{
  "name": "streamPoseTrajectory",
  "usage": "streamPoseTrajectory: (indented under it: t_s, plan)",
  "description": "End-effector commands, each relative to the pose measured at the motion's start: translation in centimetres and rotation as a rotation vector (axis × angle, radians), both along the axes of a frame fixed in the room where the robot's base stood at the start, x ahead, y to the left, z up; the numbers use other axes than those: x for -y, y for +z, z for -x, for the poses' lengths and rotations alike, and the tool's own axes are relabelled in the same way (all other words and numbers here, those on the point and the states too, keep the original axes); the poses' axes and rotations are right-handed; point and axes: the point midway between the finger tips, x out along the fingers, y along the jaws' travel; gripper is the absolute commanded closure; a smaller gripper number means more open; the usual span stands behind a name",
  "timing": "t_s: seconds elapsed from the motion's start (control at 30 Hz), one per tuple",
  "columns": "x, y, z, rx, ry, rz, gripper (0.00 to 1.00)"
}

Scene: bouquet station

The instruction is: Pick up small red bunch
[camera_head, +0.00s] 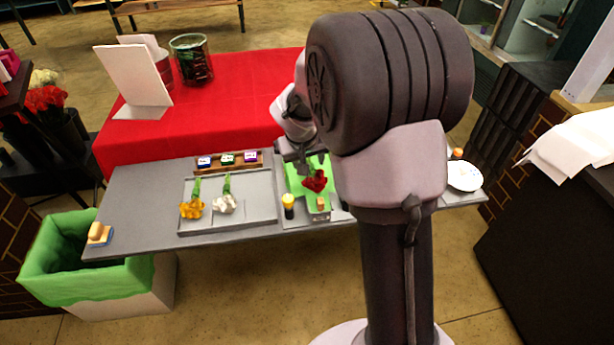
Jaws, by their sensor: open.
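The small red bunch (317,183) lies on the green mat (294,180) at the right part of the grey table, its green stems pointing away toward the back. My gripper (303,163) is over the stem end of the bunch, at the back edge of the mat. It is open, but its fingertips are small and partly hidden. I cannot tell whether they touch the stems. My own arm covers the right side of the mat.
A grey tray (251,214) left of the mat holds a yellow bunch (191,208) and a white bunch (225,204). A yellow-topped bottle (288,205) stands at the mat's front left. A rack of small boxes (228,160) sits behind the tray. A plate (463,176) lies far right.

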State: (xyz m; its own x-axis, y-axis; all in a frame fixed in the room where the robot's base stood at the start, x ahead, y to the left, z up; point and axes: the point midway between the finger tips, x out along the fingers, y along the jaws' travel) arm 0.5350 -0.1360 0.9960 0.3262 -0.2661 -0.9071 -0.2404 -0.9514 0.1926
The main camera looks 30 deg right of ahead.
Motion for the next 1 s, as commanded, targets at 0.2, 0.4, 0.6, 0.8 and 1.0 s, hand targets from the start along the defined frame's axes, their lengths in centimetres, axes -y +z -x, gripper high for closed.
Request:
streamPoseTrajectory:
  t_s: [0.2,0.4,0.6,0.8,1.0]
  plan:
    - [0.9,-2.9,-1.2,0.0,0.0,0.0,0.55]
    - [2.3,-6.1,-3.0,-0.001,0.001,0.0,0.55]
    - [2.6,-6.6,-3.4,0.001,0.001,0.0,0.55]
    - [2.6,-6.6,-3.3,0.001,0.001,-0.001,0.77]
    - [2.6,-6.6,-3.3,0.001,0.001,-0.001,1.0]
